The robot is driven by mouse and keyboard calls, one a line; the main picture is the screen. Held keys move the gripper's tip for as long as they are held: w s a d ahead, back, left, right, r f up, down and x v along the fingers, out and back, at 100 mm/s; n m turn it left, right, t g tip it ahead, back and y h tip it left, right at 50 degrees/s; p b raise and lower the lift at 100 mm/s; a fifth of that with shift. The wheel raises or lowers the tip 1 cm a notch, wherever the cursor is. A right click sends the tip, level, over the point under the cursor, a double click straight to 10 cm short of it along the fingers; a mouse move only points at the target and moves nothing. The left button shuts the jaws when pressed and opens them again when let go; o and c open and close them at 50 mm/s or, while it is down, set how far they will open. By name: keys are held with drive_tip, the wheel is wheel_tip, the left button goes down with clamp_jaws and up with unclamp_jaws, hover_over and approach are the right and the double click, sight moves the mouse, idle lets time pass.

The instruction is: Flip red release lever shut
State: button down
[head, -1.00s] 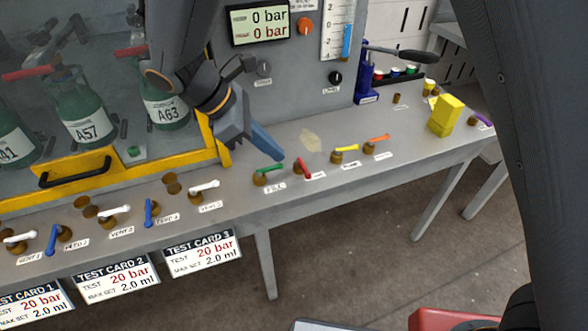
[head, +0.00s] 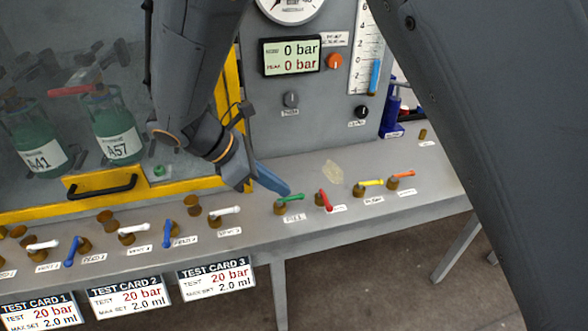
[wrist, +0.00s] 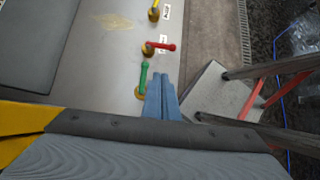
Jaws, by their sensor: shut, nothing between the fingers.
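The red lever (head: 325,199) sits on a brass valve on the bench, between the green lever and the yellow lever. In the head view it slants down toward the front edge. In the wrist view the red lever (wrist: 160,46) points right across the bench edge side, beyond the green lever. My gripper (head: 283,190) has its blue fingers together and empty, just left of and above the green lever (head: 291,198). In the wrist view my gripper (wrist: 162,82) lies right beside the green lever (wrist: 144,76), short of the red one. Whether it touches the green lever cannot be told.
A yellow lever (head: 371,183) and an orange lever (head: 402,175) stand to the right of the red one. White and blue levers line the bench to the left. The yellow-framed glass case (head: 110,186) is behind on the left. The display (head: 290,56) reads 0 bar.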

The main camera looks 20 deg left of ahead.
sight(325, 200)
drive_tip(key=x, duration=0.7)
drive_tip(key=shift+s+d+p, duration=0.1)
drive_tip(key=shift+p, duration=0.25)
drive_tip(key=shift+w+d+f+p, duration=0.1)
drive_tip(key=shift+w+d+p, duration=0.05)
drive_tip(key=shift+w+d, duration=0.3)
drive_tip(key=shift+w+d+f+p, duration=0.1)
drive_tip(key=shift+w+d+p, duration=0.1)
drive_tip(key=shift+d, duration=0.35)
drive_tip(key=shift+w+d+f, duration=0.15)
drive_tip(key=shift+w+d, duration=0.25)
drive_tip(key=shift+d, duration=0.2)
